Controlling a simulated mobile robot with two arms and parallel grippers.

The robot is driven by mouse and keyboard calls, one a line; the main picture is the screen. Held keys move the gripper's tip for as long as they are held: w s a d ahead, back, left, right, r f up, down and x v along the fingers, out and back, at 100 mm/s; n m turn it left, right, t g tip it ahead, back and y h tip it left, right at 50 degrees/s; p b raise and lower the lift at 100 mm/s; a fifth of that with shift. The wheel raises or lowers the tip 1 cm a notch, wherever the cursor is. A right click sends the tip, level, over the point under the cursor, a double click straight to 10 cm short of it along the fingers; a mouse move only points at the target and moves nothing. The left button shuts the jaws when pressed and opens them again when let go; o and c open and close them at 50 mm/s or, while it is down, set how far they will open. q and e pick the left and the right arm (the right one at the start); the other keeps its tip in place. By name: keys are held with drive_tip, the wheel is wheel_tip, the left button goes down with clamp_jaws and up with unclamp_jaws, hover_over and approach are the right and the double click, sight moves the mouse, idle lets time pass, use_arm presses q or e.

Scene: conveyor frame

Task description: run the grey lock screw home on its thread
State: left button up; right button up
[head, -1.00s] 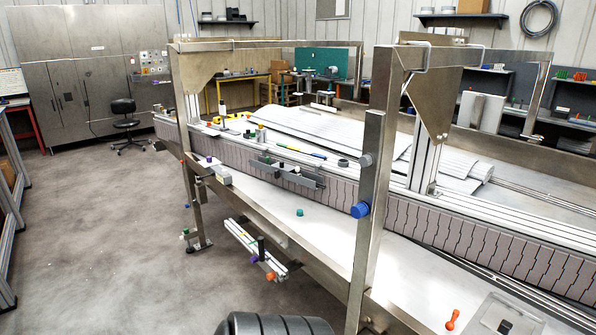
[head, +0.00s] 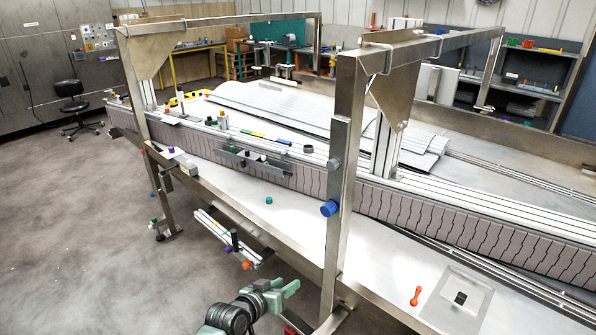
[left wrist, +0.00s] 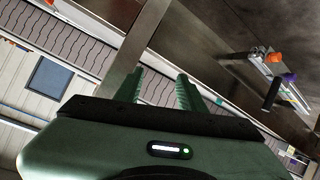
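A grey knob (head: 334,164), which looks like the grey lock screw, sits on the near upright post (head: 342,190) of the conveyor frame in the head view. A larger blue knob (head: 329,208) sits just below it on the same post. How far the grey one is threaded in cannot be told. My left gripper (head: 290,288) is green, low in front of the frame, left of the post's foot and well below both knobs. In the left wrist view its two fingers (left wrist: 158,88) stand apart with nothing between them. My right gripper is not in view.
An orange handle (head: 415,296) and a plate with a black knob (head: 460,298) are on the lower shelf at right. A small green cap (head: 268,200) lies on the shelf. A side rail with coloured knobs (head: 228,238) juts out left of my gripper.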

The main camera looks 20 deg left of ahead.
use_arm(q)
wheel_tip(320, 180, up, 16)
drive_tip(key=w+d+t+h+p, duration=0.1)
drive_tip(key=w+t+p, duration=0.1)
drive_tip(key=w, duration=0.1)
drive_tip(key=m+t+h+p, duration=0.2)
drive_tip(key=t+h, duration=0.1)
approach(330, 167)
drive_tip(key=shift+n, duration=0.3)
drive_tip(key=b+x, duration=0.2)
drive_tip(key=x, duration=0.6)
drive_tip(key=shift+w+d+r, duration=0.1)
drive_tip(key=shift+w, duration=0.15)
drive_tip(key=shift+c, duration=0.7)
clamp_jaws()
drive_tip(key=n, duration=0.6)
drive_tip(key=shift+d, duration=0.1)
drive_tip(key=n, duration=1)
drive_tip(key=shift+n, duration=0.4)
drive_tip(key=n, duration=0.3)
drive_tip(key=shift+o, duration=0.6)
unclamp_jaws()
drive_tip(key=shift+s+a, duration=0.15)
drive_tip(key=shift+a, duration=0.05)
